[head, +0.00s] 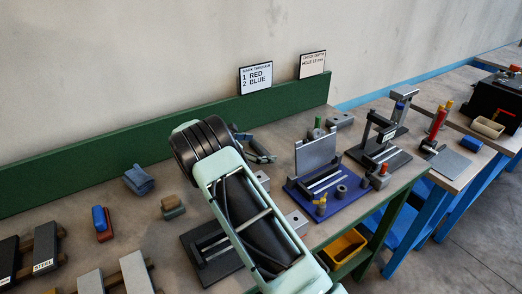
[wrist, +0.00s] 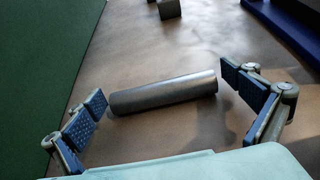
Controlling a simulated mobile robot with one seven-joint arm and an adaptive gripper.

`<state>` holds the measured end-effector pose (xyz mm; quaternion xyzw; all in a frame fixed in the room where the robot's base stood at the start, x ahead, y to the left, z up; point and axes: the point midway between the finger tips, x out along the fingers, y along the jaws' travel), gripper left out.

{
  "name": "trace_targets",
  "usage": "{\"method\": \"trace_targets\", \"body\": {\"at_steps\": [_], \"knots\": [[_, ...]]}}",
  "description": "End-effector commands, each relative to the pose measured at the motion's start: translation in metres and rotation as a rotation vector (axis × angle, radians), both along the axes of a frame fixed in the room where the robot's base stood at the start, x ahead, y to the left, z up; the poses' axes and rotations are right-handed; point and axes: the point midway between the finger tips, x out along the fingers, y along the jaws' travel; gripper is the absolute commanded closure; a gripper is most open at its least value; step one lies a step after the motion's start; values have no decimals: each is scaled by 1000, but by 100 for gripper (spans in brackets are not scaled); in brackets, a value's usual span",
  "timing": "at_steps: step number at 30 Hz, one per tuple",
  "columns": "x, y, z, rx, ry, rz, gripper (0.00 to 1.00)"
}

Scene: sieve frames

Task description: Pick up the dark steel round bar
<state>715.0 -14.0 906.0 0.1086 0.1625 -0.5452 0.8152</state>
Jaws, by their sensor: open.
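The dark steel round bar (wrist: 163,93) lies on its side on the bench top in the wrist view, running nearly left to right. My gripper (wrist: 163,88) is open, with one blue-padded finger beyond each end of the bar. The left pad is close to the bar's left end and the right pad is close to its right end; I cannot tell whether either touches. Nothing is held. In the head view the bar is not seen; my arm covers the middle of the bench.
A green back panel (head: 100,167) runs along the wall side and fills the left of the wrist view (wrist: 35,70). A blue fixture plate (head: 328,207) stands right of my arm. A small grey block (wrist: 168,9) lies beyond the bar.

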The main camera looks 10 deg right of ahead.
Motion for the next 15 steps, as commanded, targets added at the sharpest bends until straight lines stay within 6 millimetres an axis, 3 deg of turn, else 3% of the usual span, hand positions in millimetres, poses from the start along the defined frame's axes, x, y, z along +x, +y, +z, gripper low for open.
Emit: {"method": "trace_targets", "body": {"at_steps": [5,15], "knots": [[0,1,0,0,0,1,1],[0,1,0,0,0,1,39]]}}
